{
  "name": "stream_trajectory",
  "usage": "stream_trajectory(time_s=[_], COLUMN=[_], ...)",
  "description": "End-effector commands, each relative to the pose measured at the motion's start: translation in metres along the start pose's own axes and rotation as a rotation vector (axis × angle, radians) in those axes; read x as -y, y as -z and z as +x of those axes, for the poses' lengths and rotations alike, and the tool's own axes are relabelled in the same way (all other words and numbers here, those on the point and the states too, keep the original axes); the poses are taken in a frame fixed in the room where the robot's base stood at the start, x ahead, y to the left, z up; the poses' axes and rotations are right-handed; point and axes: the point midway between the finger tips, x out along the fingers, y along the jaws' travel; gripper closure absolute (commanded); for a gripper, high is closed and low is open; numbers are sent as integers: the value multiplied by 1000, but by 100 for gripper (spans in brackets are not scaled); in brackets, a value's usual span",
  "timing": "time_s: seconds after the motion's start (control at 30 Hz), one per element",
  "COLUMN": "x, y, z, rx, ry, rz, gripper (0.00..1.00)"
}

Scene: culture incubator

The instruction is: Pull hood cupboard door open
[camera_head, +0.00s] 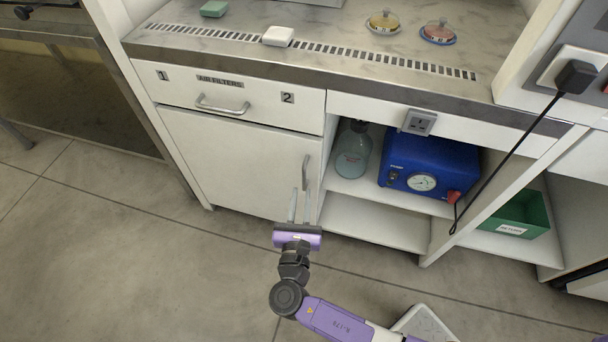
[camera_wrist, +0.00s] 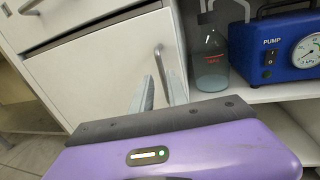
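The hood cupboard door (camera_head: 235,163) is the white panel under the drawer. It looks shut, and it also shows in the wrist view (camera_wrist: 95,75). Its upright metal handle (camera_head: 306,170) is near the door's right edge and shows in the wrist view (camera_wrist: 159,62). My gripper (camera_head: 300,192) is low in front of the handle with its two fingers apart, pointing at the door. In the wrist view, the handle's lower part lies between the fingertips (camera_wrist: 161,77). I cannot tell whether a finger touches it.
A drawer labelled AIR FILTERS (camera_head: 235,97) is above the door. Right of the door, open shelves hold a bottle (camera_head: 353,152), a blue pump (camera_head: 428,165) and a green bin (camera_head: 515,215). A black cable (camera_head: 508,150) hangs at the right. The floor (camera_head: 130,255) left of my arm is clear.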

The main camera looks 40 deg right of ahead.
Motion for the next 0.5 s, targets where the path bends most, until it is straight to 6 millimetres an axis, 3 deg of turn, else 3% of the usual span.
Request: stream_trajectory(time_s=[0.17,0.5], x=[1,2], y=[1,2], z=[12,62], rx=[-2,-3], ry=[6,5], rz=[-22,-20], gripper=[81,81])
